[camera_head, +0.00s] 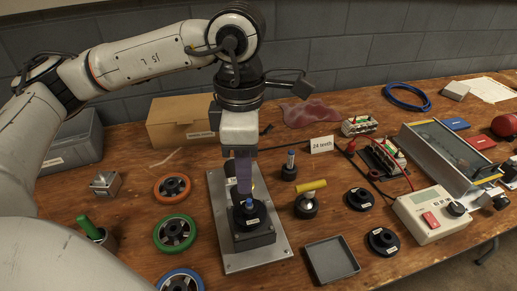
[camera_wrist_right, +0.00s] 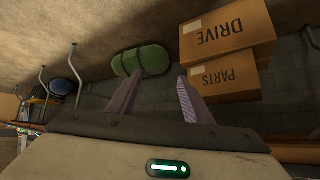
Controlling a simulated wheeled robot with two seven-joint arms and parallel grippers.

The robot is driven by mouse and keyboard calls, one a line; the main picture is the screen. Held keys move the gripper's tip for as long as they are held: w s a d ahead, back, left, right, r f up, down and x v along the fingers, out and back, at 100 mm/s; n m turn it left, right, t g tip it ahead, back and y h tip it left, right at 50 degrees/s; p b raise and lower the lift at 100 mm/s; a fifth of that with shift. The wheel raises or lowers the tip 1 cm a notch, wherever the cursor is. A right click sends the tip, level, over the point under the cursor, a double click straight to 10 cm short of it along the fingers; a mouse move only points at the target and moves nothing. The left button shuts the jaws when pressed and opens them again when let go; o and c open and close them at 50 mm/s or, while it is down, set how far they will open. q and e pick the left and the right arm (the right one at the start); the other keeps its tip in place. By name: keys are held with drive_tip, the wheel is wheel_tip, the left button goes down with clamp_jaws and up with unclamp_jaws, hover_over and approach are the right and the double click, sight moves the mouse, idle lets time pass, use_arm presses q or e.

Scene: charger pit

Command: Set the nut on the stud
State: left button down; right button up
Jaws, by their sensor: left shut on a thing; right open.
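My left gripper (camera_head: 244,187) points straight down over the metal plate (camera_head: 225,240), just above the black block. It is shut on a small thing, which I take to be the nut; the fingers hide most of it. A black round piece with a blue top (camera_head: 249,205) sits on the black block (camera_head: 254,237), right under the fingertips. I cannot tell whether the held thing touches the stud there. My right gripper (camera_wrist_right: 160,76) is open and empty in the right wrist view, away from the bench parts.
Orange (camera_head: 172,187) and green (camera_head: 174,233) wheels lie left of the plate. A blue-tipped post (camera_head: 289,168), a yellow-handled tool (camera_head: 308,200), black flanged discs (camera_head: 383,242) and a grey tray (camera_head: 331,261) lie to the right. A cardboard box (camera_head: 182,122) stands behind.

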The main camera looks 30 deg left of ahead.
sight(248, 201)
use_arm(q)
drive_tip(key=shift+w+r+n, duration=0.25)
drive_tip(key=shift+w+n, duration=0.05)
drive_tip(key=shift+n, duration=0.4)
drive_tip(key=shift+f, duration=0.1)
drive_tip(key=shift+f+b, duration=0.35)
drive_tip(key=shift+f, duration=0.05)
drive_tip(key=shift+f+b, duration=0.45)
drive_tip(key=shift+f, duration=0.3)
drive_tip(key=shift+f+b, duration=0.45)
drive_tip(key=shift+f, duration=0.55)
use_arm(e)
drive_tip(key=shift+w+a+f, duration=0.15)
drive_tip(key=shift+f, duration=0.3)
drive_tip(key=shift+w+a+f, duration=0.1)
drive_tip(key=shift+f, duration=0.3)
use_arm(q)
drive_tip(key=shift+b, duration=0.35)
use_arm(e)
drive_tip(key=shift+f, duration=0.35)
use_arm(q)
drive_tip(key=shift+f+b, duration=1.25)
drive_tip(key=shift+f, duration=0.1)
use_arm(e)
drive_tip(key=shift+f, duration=1.2)
use_arm(q)
drive_tip(key=c, duration=1.6)
unclamp_jaws()
